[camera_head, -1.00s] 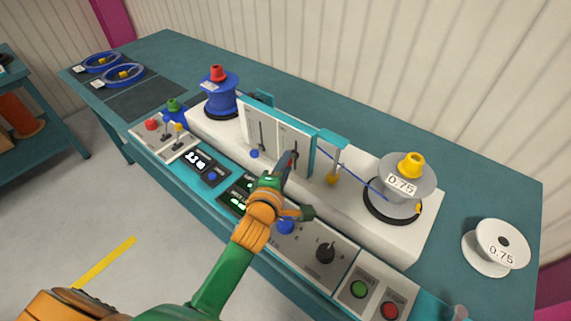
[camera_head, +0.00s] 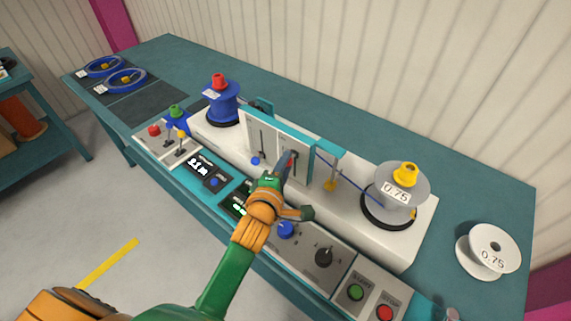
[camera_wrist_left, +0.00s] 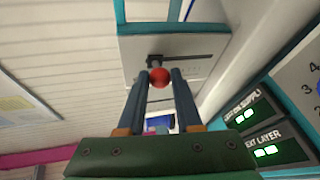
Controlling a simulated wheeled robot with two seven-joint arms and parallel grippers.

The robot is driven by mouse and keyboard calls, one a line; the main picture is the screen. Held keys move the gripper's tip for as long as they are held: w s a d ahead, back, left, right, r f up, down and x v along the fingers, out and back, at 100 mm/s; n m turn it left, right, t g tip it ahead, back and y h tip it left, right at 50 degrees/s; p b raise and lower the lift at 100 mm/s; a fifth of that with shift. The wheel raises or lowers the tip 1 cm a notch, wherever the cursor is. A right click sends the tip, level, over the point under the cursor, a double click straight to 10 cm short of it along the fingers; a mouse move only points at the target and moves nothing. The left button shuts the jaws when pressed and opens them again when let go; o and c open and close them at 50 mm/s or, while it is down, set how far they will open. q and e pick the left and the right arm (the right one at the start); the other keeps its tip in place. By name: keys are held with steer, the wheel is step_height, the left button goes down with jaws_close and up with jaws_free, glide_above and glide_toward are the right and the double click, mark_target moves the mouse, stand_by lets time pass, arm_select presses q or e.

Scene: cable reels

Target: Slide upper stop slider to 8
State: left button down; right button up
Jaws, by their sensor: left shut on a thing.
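The stop panel (camera_head: 274,142) is a pale plate in a teal frame on the winding machine, with two upright slots. The red slider knob (camera_wrist_left: 159,77) sits on a black stem at one end of its slot (camera_wrist_left: 188,57) in the left wrist view. My left gripper (camera_wrist_left: 161,72) is shut on this red knob, one finger on each side. In the head view my left gripper (camera_head: 288,161) reaches the right-hand slot and mostly hides the knob. The blue knob (camera_head: 255,160) of the other slot is low on the panel. My right gripper is in neither view.
A blue reel (camera_head: 222,100) stands left of the panel and a grey 0.75 reel (camera_head: 397,187) right of it, with a blue cable between. Control dials and buttons (camera_head: 324,257) lie below my left arm. A loose white reel (camera_head: 489,250) lies at the right.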

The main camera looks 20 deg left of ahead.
arm_select(q)
steer(key=c, duration=0.5)
jaws_free()
